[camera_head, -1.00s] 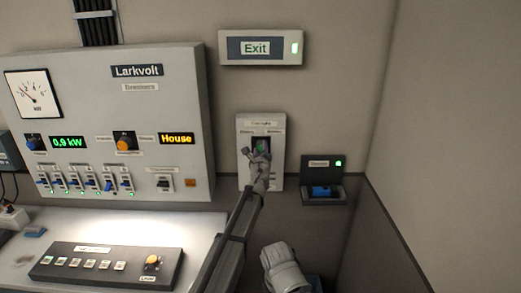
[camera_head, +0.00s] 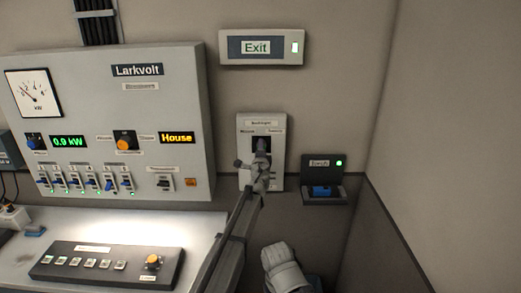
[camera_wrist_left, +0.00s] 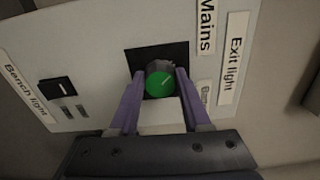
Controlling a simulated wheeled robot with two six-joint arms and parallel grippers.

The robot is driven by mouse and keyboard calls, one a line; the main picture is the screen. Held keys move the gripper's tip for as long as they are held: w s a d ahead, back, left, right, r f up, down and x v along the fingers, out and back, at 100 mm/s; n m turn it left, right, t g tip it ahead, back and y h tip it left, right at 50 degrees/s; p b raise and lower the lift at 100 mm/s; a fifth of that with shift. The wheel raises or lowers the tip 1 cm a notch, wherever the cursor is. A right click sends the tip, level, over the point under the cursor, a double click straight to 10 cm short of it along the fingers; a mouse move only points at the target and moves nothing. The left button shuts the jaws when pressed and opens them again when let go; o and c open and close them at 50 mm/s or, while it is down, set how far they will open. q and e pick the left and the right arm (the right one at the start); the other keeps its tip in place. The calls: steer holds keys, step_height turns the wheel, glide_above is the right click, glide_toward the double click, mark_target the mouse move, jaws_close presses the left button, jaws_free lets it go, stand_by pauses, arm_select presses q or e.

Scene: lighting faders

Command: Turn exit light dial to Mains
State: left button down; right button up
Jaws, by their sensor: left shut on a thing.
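The exit light dial (camera_wrist_left: 159,84) is a round green knob with a pale pointer line, on a dark square of a white wall plate (camera_wrist_left: 103,68). In the left wrist view the pointer slants up and right. A "Mains" label (camera_wrist_left: 205,25) and an "Exit light" label (camera_wrist_left: 234,62) are right of the dial. My left gripper (camera_wrist_left: 161,85) has its purple fingers closed on either side of the dial. In the head view my left gripper (camera_head: 262,160) is at the plate (camera_head: 244,121) and hides most of the dial.
A lit Exit sign (camera_head: 290,33) hangs above the plate. A Torch holder (camera_head: 336,161) with a blue item is right of it. The Larkvolt panel (camera_head: 180,80) is at left, above a fader desk (camera_head: 88,265). A bench light switch (camera_wrist_left: 58,90) shares the plate.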

arm_select(q)
steer(key=shift+n, duration=0.3)
stand_by(0.4)
steer(key=shift+c, duration=1.8)
jaws_free()
steer(key=shift+s, duration=0.1)
steer(key=s, duration=0.7)
steer(key=shift+s, duration=0.35)
steer(key=shift+f, duration=0.1)
